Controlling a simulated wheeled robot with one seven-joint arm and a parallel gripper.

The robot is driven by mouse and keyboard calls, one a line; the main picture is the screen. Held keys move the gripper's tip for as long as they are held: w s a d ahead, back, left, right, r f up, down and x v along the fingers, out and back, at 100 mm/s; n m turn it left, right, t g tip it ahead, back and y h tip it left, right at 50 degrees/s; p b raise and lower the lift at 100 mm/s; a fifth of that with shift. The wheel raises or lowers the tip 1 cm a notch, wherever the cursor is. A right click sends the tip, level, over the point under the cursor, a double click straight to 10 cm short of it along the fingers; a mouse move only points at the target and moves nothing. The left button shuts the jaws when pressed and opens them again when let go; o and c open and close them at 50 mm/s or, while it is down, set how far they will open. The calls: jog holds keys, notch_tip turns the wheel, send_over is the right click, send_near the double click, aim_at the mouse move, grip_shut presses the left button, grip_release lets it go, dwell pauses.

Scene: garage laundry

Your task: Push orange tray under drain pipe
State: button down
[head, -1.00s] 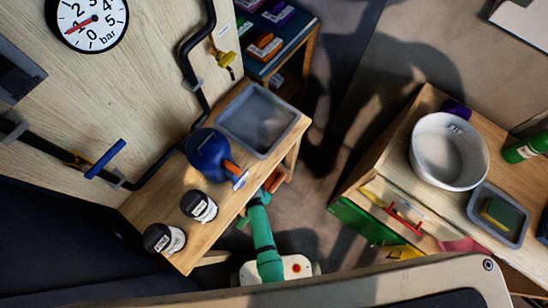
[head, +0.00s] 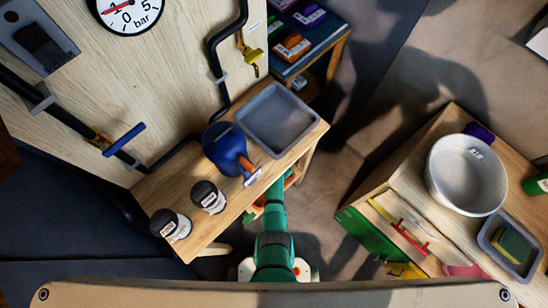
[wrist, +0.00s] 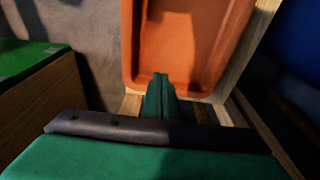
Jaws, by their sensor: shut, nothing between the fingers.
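The orange tray (wrist: 185,50) fills the upper middle of the wrist view, resting on a wooden slatted shelf. In the head view only an orange sliver (head: 289,181) shows beside the wooden bench, whose top hides the rest. My gripper (wrist: 160,82) is shut and empty, its green fingertips at the tray's near rim; whether they touch it I cannot tell. In the head view my green arm reaches to the bench edge and the fingertips are hidden. A black pipe (head: 216,66) runs down the wooden panel; I cannot tell whether it is the drain pipe, and its lower end is hidden.
The bench (head: 205,240) carries a grey tray (head: 243,128), a blue jug (head: 226,150) and two dark-lidded jars. A cabinet at right holds a white basin (head: 440,175). A wooden shelf post (wrist: 248,40) stands right of the orange tray. Bare floor lies between bench and cabinet.

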jog(key=shift+w+d, duration=1.1)
jog(key=shift+d, duration=0.15)
jog(key=shift+d+f, duration=0.1)
jog(key=shift+f, duration=0.65)
